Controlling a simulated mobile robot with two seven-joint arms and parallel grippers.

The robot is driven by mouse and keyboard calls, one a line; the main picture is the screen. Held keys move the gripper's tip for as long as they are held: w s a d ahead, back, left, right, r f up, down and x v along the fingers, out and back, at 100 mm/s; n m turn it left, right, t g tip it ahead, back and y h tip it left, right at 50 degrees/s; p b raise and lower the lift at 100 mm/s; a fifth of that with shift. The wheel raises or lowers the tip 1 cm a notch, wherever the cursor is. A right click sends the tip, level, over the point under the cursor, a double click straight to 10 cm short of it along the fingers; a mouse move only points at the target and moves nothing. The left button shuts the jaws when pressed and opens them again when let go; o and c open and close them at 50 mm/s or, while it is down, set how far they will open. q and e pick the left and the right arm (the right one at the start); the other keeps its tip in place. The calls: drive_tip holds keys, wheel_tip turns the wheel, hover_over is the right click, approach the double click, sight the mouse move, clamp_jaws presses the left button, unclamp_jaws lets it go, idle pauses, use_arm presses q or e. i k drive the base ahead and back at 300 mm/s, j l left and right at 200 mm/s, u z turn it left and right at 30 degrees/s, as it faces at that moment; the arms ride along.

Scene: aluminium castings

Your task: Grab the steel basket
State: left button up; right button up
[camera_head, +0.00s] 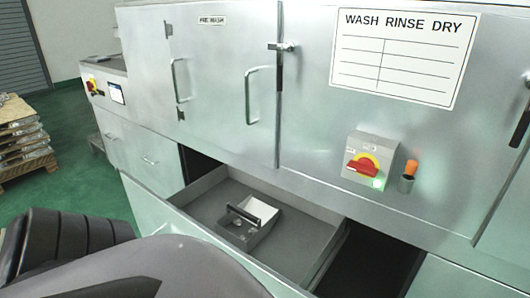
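The steel basket (262,212) is a small open metal box with a dark bar handle across it. It sits inside the pulled-out drawer (314,216) of the washing machine, left of the drawer's middle. Some small items seem to lie in it, too small to make out. Neither of my grippers is in view. Dark and grey parts of my own body fill the lower left and hide part of the drawer's front.
The steel washer (222,62) stands behind and above the drawer, with door handles, a red-yellow switch (362,165) and an orange-handled tool in a holder (408,175). Dark openings flank the drawer. Stacked pallets (22,140) stand on the green floor at left.

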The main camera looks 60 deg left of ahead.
sight(256, 214)
drive_tip(key=k+j+z, duration=0.1)
drive_tip(key=j+z, duration=0.15)
drive_tip(key=k+j+z, duration=0.1)
drive_tip(key=j+z, duration=0.15)
drive_tip(key=j, duration=0.2)
drive_tip(key=k+j+z, duration=0.35)
drive_tip(key=j+z, duration=0.2)
drive_tip(key=k+j+z, duration=0.25)
drive_tip(key=k+j, duration=0.25)
drive_tip(key=j, duration=0.15)
drive_tip(key=k+j, duration=1.35)
drive_tip(key=i, duration=0.5)
drive_tip(key=z, duration=0.05)
